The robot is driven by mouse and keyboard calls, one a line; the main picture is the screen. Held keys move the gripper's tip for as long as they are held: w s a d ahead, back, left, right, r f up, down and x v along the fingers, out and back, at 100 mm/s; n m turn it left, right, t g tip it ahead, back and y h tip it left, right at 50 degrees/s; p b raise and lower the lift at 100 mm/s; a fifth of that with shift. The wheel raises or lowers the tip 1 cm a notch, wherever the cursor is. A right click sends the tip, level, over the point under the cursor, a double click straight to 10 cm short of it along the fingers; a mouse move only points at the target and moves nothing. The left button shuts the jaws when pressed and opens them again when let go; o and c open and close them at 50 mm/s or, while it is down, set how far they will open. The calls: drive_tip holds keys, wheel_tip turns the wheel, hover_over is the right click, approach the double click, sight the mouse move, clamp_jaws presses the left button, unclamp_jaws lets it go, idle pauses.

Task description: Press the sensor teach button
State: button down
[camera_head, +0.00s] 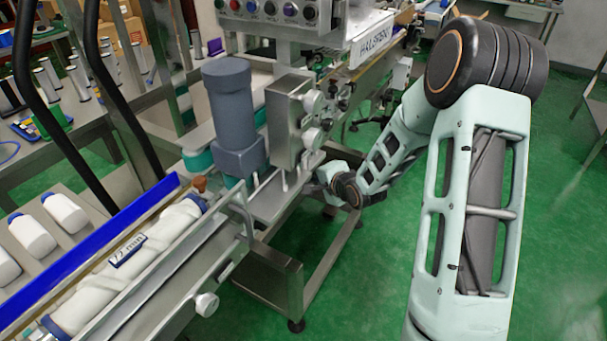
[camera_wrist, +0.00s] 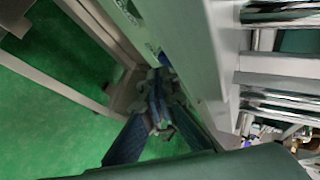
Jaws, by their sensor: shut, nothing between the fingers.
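I cannot pick out the sensor teach button in either view. In the wrist view my gripper (camera_wrist: 157,108) is shut and empty, its dark blue fingers converging beside the machine's pale metal frame (camera_wrist: 205,75). I cannot tell whether the fingertips touch anything. In the head view my arm reaches in from the right to the side of the labelling machine (camera_head: 287,125), below its dials. My gripper is hard to make out there, low beside the frame. A row of coloured buttons and knobs (camera_head: 268,9) is on the control box at the top, well above my gripper.
White bottles (camera_head: 64,214) stand at the left. A grey motor housing (camera_head: 232,110) stands beside the dials. The green floor (camera_head: 500,190) is open at the right.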

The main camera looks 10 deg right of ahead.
drive_tip(key=shift+w+a, duration=0.25)
drive_tip(key=shift+a, duration=0.15)
idle(0.6)
drive_tip(key=shift+d, duration=0.1)
drive_tip(key=shift+s+d, duration=0.5)
drive_tip(key=shift+d, duration=0.1)
drive_tip(key=shift+d+p, duration=0.1)
drive_tip(key=shift+p, duration=0.2)
drive_tip(key=shift+s+d+p, duration=0.5)
drive_tip(key=shift+s+d, duration=0.25)
drive_tip(key=shift+d, duration=0.25)
drive_tip(key=shift+s+d+p, duration=0.45)
drive_tip(key=shift+s+d, duration=0.3)
drive_tip(key=shift+d, duration=0.2)
